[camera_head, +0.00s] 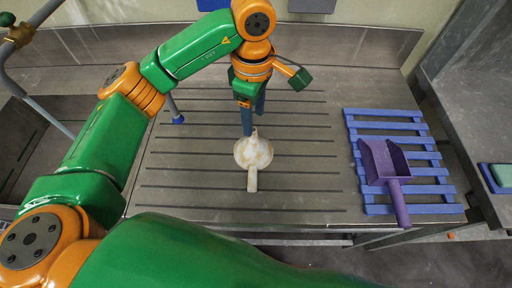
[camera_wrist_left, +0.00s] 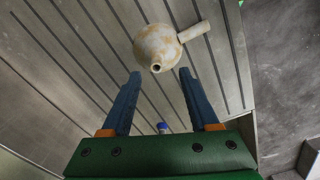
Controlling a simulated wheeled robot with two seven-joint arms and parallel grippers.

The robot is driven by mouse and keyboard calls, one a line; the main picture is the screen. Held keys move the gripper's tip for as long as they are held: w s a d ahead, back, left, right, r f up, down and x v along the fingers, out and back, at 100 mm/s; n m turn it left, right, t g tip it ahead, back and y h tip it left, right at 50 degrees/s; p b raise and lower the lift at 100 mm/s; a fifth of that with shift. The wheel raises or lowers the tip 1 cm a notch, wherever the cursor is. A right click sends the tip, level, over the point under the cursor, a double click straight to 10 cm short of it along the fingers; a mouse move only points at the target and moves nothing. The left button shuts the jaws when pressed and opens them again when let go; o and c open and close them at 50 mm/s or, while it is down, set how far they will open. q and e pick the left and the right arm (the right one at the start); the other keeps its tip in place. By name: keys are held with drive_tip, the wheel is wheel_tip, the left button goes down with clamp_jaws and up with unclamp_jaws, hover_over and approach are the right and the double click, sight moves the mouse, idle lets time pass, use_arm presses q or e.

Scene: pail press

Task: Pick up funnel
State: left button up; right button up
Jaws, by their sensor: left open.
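The funnel (camera_head: 254,152) is cream-white with tan stains and has a stubby handle. It lies on the grooved metal drainboard (camera_head: 200,192), its handle towards me in the head view. In the left wrist view the funnel (camera_wrist_left: 157,46) is beyond the fingertips, with its spout end facing the camera. My left gripper (camera_head: 252,122) points down just behind the funnel. Its blue fingers also show in the left wrist view (camera_wrist_left: 160,74), spread apart with nothing between them. My right gripper is not in view.
A purple scoop (camera_head: 384,166) lies on a blue slatted rack (camera_head: 430,166) at the right. A sink basin (camera_head: 30,150) is at the left. A blue-tipped item (camera_head: 177,118) stands behind the funnel to the left. The drainboard around the funnel is mostly clear.

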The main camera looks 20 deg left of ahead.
sight(254, 129)
use_arm(q)
drive_tip(key=f, duration=0.2)
drive_tip(key=f+p, duration=0.2)
drive_tip(key=f, duration=0.1)
drive_tip(key=shift+w+a+f, duration=0.1)
drive_tip(key=shift+w+f, duration=0.25)
drive_tip(key=shift+f, duration=0.35)
clamp_jaws()
idle(0.6)
